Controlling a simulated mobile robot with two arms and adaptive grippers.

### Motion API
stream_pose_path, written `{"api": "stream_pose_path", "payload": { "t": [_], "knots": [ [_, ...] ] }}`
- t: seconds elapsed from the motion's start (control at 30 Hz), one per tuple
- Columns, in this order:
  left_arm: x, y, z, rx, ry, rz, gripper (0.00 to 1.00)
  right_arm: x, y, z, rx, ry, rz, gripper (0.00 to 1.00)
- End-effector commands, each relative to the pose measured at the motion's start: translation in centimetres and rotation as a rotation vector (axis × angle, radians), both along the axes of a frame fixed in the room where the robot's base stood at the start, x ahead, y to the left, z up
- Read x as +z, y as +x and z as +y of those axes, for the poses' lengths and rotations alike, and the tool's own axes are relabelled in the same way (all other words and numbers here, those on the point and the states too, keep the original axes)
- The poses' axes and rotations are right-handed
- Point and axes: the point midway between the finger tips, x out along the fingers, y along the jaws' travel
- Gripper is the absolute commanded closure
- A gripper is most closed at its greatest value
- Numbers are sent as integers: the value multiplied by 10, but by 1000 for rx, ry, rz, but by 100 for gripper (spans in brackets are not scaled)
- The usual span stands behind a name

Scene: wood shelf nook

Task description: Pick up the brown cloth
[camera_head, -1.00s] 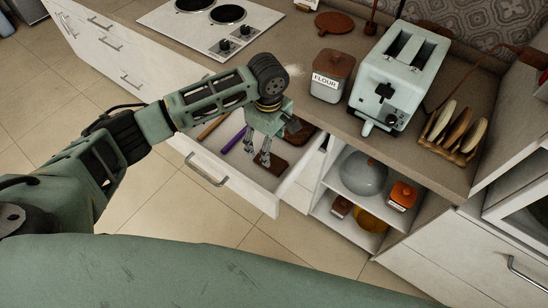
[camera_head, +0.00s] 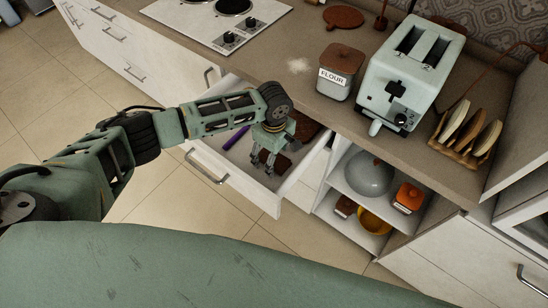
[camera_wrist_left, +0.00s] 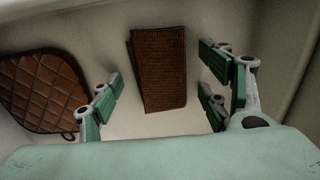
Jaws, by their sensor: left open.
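The brown cloth (camera_wrist_left: 158,70) is a folded, dark brown rectangle lying flat on the drawer floor. The left wrist view shows it between my spread fingers, toward the far side, with a gap on both sides. In the head view the cloth (camera_head: 280,163) is partly hidden by the fingers. My left gripper (camera_head: 263,162) points down into the open drawer (camera_head: 272,200), open and empty, over or just beside the cloth; the exact height is hard to tell. The left wrist view also shows the gripper (camera_wrist_left: 162,98). My right gripper is in neither view.
A quilted brown pot holder (camera_wrist_left: 42,92) lies left of the cloth in the wrist view. A purple utensil (camera_head: 236,139) lies in the drawer. The drawer walls are close around the gripper. The counter above holds a flour canister (camera_head: 339,75) and toaster (camera_head: 408,75).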

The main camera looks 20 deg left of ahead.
Motion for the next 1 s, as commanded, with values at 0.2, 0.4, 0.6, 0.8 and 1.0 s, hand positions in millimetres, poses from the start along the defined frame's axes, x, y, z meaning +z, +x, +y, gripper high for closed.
{"api": "stream_pose_path", "payload": {
  "t": [0.2,0.4,0.6,0.8,1.0],
  "knots": [
    [0,0,0,0,-1,0,32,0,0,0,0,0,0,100],
    [0,0,0,0,0,0,50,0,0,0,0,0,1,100],
    [0,0,0,0,0,0,62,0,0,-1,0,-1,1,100],
    [0,0,0,0,0,0,62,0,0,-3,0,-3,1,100],
    [19,1,-1,-1,-3,-2,62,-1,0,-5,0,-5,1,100]
  ]
}}
